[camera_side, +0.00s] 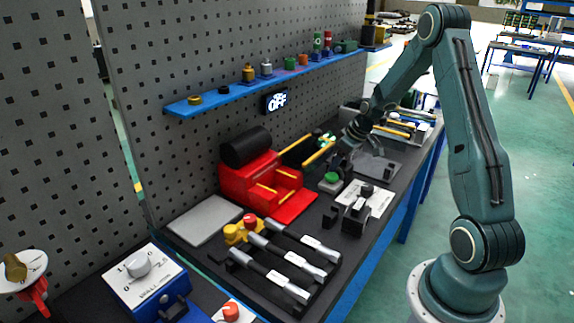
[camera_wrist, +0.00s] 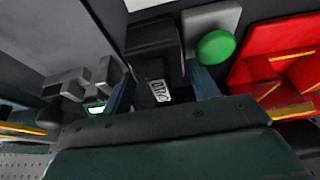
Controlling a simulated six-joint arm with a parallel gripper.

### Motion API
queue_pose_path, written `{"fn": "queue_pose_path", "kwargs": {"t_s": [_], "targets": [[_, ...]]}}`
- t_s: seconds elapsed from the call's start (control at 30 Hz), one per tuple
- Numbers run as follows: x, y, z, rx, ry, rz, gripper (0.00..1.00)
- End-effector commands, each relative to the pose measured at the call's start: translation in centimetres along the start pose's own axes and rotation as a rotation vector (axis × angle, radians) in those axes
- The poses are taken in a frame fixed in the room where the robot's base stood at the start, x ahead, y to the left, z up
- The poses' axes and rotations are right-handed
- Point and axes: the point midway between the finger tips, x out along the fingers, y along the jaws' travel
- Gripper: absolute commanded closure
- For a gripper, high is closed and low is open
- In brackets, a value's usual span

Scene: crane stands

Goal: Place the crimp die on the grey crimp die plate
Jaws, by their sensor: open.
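A black block with a small white printed label, which looks like the crimp die (camera_wrist: 155,60), stands between the fingers of my gripper (camera_wrist: 162,92) in the wrist view. The fingers are open, one on each side of it; I cannot tell whether they touch it. In the side view my gripper (camera_side: 346,150) is low over the bench, and the die is hard to tell apart from it. A flat grey plate, likely the crimp die plate (camera_side: 378,167), lies just right of my gripper. It also shows at the upper left of the wrist view (camera_wrist: 45,35).
A green button (camera_side: 331,177) on a grey block stands close to my gripper. A red machine (camera_side: 248,184) is to the left. A white plate with black fixtures (camera_side: 378,201) lies in front. A blue shelf (camera_side: 225,96) runs above along the pegboard. Small grey cross-shaped pieces (camera_wrist: 75,82) lie near the plate.

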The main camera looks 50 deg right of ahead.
Motion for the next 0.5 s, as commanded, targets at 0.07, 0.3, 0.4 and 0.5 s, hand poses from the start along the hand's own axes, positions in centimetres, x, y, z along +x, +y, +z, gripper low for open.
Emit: {"fn": "queue_pose_path", "kwargs": {"t_s": [0.07, 0.3, 0.4, 0.5], "targets": [[-0.01, 0.01, -0.02, 0.000, 0.000, 0.000, 0.40], [-0.03, 0.00, -0.01, 0.000, 0.000, 0.000, 0.40], [-0.04, 0.00, -0.01, 0.000, 0.000, 0.000, 0.42], [-0.04, 0.00, -0.01, 0.000, 0.000, 0.000, 0.62]]}}
